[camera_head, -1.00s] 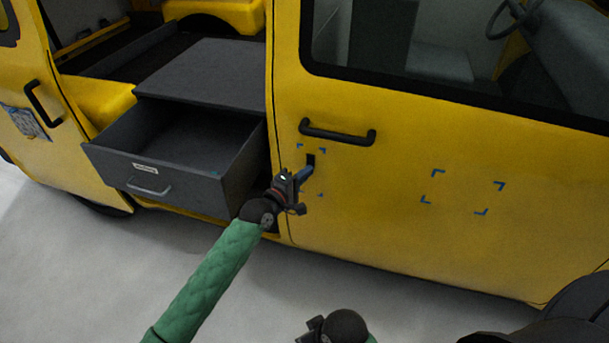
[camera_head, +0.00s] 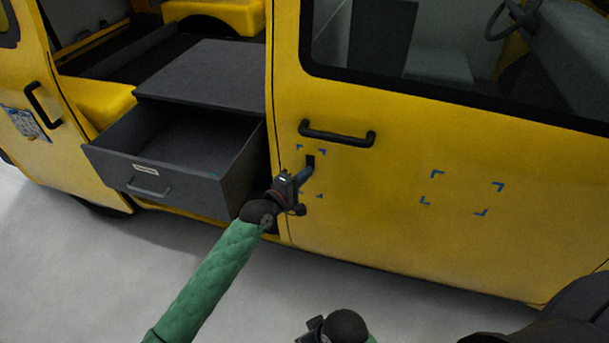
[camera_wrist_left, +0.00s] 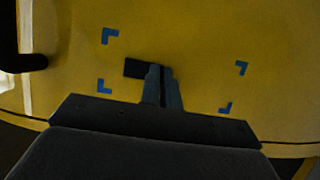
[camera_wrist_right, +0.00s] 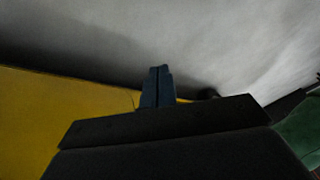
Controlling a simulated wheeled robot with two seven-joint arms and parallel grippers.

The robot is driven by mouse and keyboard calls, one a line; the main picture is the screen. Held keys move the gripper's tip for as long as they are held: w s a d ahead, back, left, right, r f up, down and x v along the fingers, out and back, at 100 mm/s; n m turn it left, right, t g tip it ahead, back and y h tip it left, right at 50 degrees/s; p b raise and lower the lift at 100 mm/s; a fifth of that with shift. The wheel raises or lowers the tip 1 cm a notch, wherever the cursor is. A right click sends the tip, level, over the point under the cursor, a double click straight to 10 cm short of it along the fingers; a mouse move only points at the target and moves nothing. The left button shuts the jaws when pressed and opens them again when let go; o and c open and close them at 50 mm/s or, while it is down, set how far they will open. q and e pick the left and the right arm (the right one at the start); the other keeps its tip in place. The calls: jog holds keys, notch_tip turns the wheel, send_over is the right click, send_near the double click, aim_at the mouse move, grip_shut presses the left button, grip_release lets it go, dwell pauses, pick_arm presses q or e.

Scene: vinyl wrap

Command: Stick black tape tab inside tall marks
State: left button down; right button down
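The black tape tab (camera_head: 311,159) is a small dark rectangle at the yellow door, below the black handle. My left gripper (camera_head: 308,170) reaches it from below. In the left wrist view the fingers (camera_wrist_left: 159,70) are closed together, and the tab (camera_wrist_left: 133,68) sticks out to their left. The tab lies between the blue corner marks of the tall frame (camera_wrist_left: 110,36); these marks also show in the head view (camera_head: 322,151). I cannot tell if the tab touches the door. My right gripper (camera_wrist_right: 158,72) is shut and empty, low and away from the marks.
A wider set of blue corner marks (camera_head: 438,173) is on the door to the right. The black door handle (camera_head: 336,134) juts out just above the tall marks. An open grey drawer (camera_head: 165,183) stands to the left. A blue-and-white sheet (camera_head: 27,124) is on the far-left panel.

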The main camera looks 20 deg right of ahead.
pick_arm(q)
jog(key=shift+r, duration=0.1)
jog(key=c, duration=1.6)
grip_release()
jog(key=shift+o, duration=0.2)
